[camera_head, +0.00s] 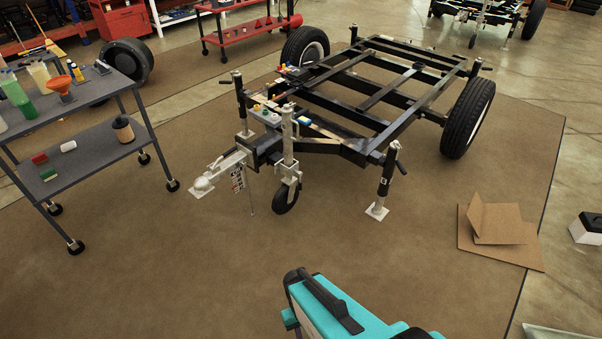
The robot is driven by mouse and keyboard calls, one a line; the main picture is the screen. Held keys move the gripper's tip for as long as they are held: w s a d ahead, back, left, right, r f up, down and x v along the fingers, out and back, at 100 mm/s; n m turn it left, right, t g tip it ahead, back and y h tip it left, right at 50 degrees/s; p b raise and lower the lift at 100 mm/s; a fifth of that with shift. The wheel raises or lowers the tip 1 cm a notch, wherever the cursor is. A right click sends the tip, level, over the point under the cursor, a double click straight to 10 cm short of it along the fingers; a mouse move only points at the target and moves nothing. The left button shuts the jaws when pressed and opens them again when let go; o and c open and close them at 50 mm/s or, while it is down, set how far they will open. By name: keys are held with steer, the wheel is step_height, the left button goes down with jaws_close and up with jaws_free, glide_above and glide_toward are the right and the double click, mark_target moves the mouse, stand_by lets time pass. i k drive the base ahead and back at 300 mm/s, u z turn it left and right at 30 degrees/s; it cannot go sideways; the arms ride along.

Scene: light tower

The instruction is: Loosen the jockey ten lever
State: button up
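A black trailer frame (385,85) stands on the brown mat, with its drawbar and silver coupling (203,184) pointing to the lower left. The jockey stand is an upright silver tube (288,130) beside the drawbar. A silver clamp holds it, and a small black jockey wheel (285,199) is below, resting on the mat. The clamp's lever is too small to make out from here. My gripper is not in view. A turquoise and black part at the bottom middle seems to be mine, well apart from the trailer.
A grey two-shelf cart (90,145) with bottles stands at the left, with a loose tyre (126,62) behind it. Black corner legs (386,180) stand beside the frame. Folded cardboard (497,230) lies at the right. The mat in front of the coupling is clear.

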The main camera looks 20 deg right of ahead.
mark_target(300, 181)
steer(key=z, duration=0.3)
steer(key=i, duration=1.55)
steer(key=z, duration=1.55)
steer(key=k, duration=0.1)
steer(key=u, duration=3.1)
steer(key=k, duration=0.45)
steer(key=z, duration=0.05)
